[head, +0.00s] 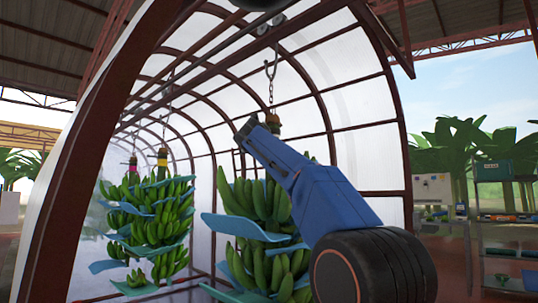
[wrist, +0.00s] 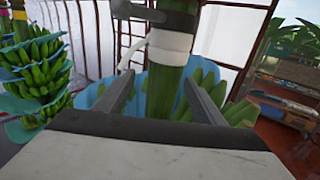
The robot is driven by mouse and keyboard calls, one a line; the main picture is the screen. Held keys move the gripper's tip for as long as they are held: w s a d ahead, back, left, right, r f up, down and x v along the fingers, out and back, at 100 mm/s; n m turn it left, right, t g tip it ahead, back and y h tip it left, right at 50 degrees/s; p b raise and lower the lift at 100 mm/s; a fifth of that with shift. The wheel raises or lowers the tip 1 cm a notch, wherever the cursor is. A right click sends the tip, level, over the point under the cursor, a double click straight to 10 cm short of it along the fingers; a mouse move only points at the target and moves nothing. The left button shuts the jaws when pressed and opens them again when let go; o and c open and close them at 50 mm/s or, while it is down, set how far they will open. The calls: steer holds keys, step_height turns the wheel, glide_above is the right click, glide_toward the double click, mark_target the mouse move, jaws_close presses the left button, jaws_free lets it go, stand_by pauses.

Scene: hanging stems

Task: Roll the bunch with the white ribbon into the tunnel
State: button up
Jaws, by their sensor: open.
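The near banana bunch (head: 258,205) hangs by a chain and hook from an overhead rail, with blue sheets between its hands. In the wrist view a white ribbon (wrist: 170,42) is wrapped around its thick green stem (wrist: 165,92). My gripper (wrist: 158,80) is open, with one finger on each side of the stem below the ribbon; I cannot tell whether either finger touches it. In the head view my blue arm covers the stem and ribbon. The tunnel (head: 58,215) has red-brown arched ribs and a translucent cover.
Two more bunches hang close together further in at the left (head: 150,220), one with a yellow ribbon (head: 162,157) and one with a pink ribbon (head: 133,162). Shelving with trays (head: 505,250) and a white control box (head: 432,189) stand outside at the right.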

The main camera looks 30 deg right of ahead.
steer(key=v, duration=1.2)
steer(key=shift+s+a, duration=0.2)
steer(key=shift+s, duration=0.1)
